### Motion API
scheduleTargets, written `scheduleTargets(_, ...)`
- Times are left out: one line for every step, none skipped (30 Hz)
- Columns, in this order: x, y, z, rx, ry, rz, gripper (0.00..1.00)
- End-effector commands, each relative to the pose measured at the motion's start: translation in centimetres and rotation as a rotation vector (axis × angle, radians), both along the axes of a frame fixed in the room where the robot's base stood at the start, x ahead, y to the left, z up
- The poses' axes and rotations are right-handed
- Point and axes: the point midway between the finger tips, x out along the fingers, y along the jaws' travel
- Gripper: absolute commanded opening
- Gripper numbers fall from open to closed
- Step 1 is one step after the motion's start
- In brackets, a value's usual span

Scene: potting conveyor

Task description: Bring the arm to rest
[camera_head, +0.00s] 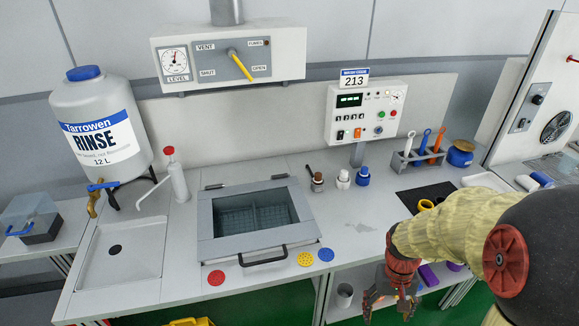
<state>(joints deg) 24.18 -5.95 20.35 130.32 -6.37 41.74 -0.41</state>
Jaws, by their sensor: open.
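My gripper (392,299) hangs at the end of my arm in the lower right of the head view, pointing down in front of the bench's front edge. Its red and dark fingers are spread apart and nothing shows between them. My arm (445,228) comes in from the right edge, with a yellowish sleeve and a dark joint with a red cap. The gripper is apart from the objects on the bench top. The arm hides part of the bench's right side.
The bench (352,235) carries a sunken basin (205,222) with a handle, small bottles (343,179) and a tool rack (418,160). A Rinse jug (100,110) stands left. A control box (365,110) stands behind. A shelf with a purple item (428,275) is below, near my gripper.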

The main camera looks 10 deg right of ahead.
Motion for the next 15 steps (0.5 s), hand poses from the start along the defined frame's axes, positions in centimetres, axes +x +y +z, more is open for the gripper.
scheduleTargets(0.0,1.2,2.5,-0.005,-0.027,0.011,0.69)
scheduleTargets(-0.1,2.0,3.7,-0.005,-0.04,0.018,0.69)
scheduleTargets(-0.3,3.0,5.3,-0.005,-0.06,0.025,0.69)
scheduleTargets(-0.5,3.7,6.5,-0.005,-0.075,0.033,0.69)
scheduleTargets(-0.6,4.4,7.6,-0.005,-0.094,0.042,0.69)
scheduleTargets(-0.9,5.4,9.1,-0.005,-0.12,0.054,0.69)
scheduleTargets(-0.9,6.0,10.2,-0.006,-0.144,0.067,0.69)
scheduleTargets(-1.1,6.7,11.2,-0.008,-0.168,0.078,0.69)
scheduleTargets(-1.2,7.6,12.6,-0.01,-0.205,0.096,0.69)
scheduleTargets(-1.2,8.2,13.6,-0.012,-0.235,0.109,0.69)
scheduleTargets(-1.2,8.8,14.7,-0.015,-0.269,0.124,0.69)
scheduleTargets(-1.1,9.5,16.1,-0.021,-0.317,0.145,0.69)
scheduleTargets(-1.1,10.1,17.1,-0.025,-0.351,0.162,0.69)
scheduleTargets(-1.1,10.6,18.1,-0.029,-0.385,0.178,0.69)
scheduleTargets(-1.2,11.2,19.4,-0.034,-0.428,0.201,0.69)
